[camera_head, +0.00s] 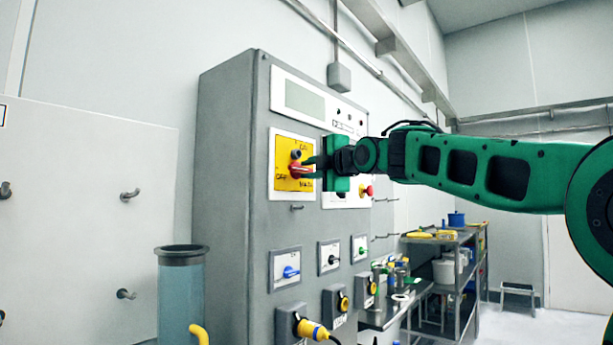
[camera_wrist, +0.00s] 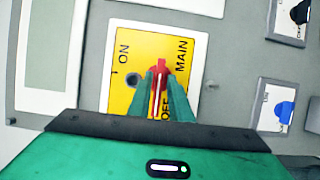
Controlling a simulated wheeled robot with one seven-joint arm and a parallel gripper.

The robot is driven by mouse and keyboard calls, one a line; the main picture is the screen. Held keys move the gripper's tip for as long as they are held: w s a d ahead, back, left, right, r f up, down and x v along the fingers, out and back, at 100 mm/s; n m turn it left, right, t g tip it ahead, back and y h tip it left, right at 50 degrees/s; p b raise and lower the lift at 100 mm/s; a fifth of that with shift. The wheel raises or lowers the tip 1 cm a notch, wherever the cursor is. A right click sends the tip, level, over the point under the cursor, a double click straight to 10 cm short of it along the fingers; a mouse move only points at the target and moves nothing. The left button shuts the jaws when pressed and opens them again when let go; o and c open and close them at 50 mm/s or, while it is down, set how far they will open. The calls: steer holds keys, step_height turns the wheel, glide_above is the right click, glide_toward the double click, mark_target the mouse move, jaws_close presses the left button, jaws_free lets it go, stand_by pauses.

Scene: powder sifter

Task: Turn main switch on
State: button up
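The main switch is a red handle (camera_head: 295,170) on a yellow plate (camera_head: 281,150) at the upper left of the grey cabinet's front. In the wrist view the red handle (camera_wrist: 161,66) points toward the OFF label, and the yellow plate (camera_wrist: 124,40) also carries ON and MAIN. My gripper (camera_head: 306,168) reaches the handle from the right. In the wrist view its green fingers (camera_wrist: 162,84) lie close along both sides of the handle, with little gap. They hide part of the handle and the OFF label.
The grey cabinet (camera_head: 225,180) also bears a display (camera_head: 305,100), a red button (camera_head: 368,190), a blue knob (camera_head: 290,272) and a black knob (camera_head: 332,260). A yellow plug (camera_head: 312,329) sits low on it. A clear cylinder (camera_head: 181,290) stands at front left.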

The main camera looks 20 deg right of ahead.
steer(key=shift+w+a, duration=0.1)
steer(key=shift+w, duration=0.35)
jaws_close()
